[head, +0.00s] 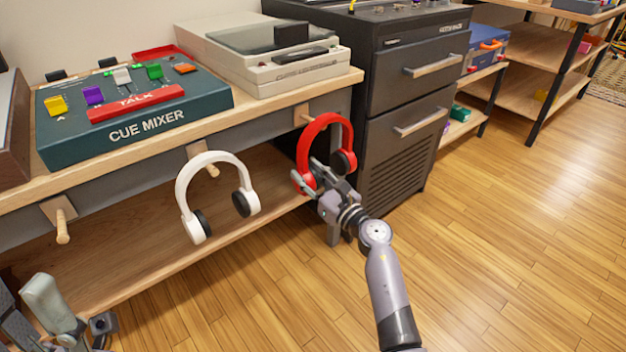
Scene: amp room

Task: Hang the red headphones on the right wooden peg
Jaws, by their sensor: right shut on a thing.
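The red headphones (306,149) are upright in front of the right end of the desk, band up and dark ear pads showing. My right gripper (312,184) is shut on their lower left part. The right wooden peg (301,117) juts from the desk front just left of the band's upper part; its tip meets the band in the picture. I cannot tell whether the band rests on it or is only in front. White headphones (187,184) hang at the middle peg (212,170). The left peg (62,228) is bare. Part of my left arm shows at bottom left; its fingers are unclear.
The desk (240,112) carries a green cue mixer (150,130) and a beige machine (265,75). A lower shelf (120,255) runs under the pegs. A dark rack cabinet (415,110) stands close right of the red headphones. The wooden floor (500,240) at right is clear.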

